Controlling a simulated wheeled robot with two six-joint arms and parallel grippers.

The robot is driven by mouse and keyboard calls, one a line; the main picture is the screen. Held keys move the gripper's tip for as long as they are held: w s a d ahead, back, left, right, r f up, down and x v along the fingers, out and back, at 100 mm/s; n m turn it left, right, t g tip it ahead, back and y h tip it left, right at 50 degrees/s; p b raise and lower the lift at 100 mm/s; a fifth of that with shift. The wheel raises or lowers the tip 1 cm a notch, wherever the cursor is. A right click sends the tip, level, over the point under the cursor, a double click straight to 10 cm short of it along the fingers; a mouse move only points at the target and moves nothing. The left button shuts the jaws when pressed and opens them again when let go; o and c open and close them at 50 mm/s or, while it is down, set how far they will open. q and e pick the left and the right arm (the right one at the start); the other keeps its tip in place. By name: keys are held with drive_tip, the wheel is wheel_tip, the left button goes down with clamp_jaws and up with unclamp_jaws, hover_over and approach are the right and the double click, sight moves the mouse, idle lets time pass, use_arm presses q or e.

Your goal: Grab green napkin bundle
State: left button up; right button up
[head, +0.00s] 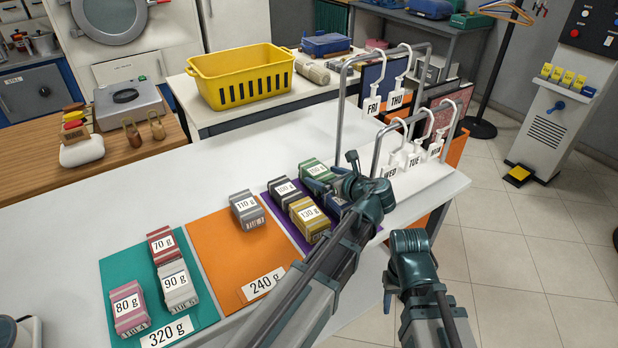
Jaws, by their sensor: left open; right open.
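The green napkin bundle (314,168), with a white label, lies at the far end of the purple mat (282,217). My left gripper (336,174) is open beside the bundle on its right, with its fingers spread; I cannot tell whether they touch it. The gripper partly hides the bundle's near right side and a dark bluish bundle below it. My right gripper (398,272) is open and empty, off the table's right front edge, well away from the bundle.
Grey (283,190) and yellow (308,215) bundles lie close to the green one. An orange mat (215,262) holds a 110 g bundle; a teal mat (125,262) holds several others. A metal rack (377,150) with white day tags stands just right of my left gripper.

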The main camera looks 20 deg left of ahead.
use_arm(q)
drive_tip(key=shift+x, duration=0.8)
drive_tip(key=shift+s+d+r, duration=0.1)
drive_tip(key=shift+d, duration=0.1)
drive_tip(key=shift+c, duration=0.3)
drive_tip(key=c, duration=1.3)
drive_tip(key=shift+c, duration=0.2)
use_arm(e)
drive_tip(key=shift+w+a+f, duration=0.15)
drive_tip(key=shift+a+f, duration=0.1)
drive_tip(key=shift+a, duration=0.2)
use_arm(q)
wheel_tip(320, 180, up, 10)
drive_tip(key=p, duration=1)
use_arm(e)
wheel_tip(320, 180, up, 10)
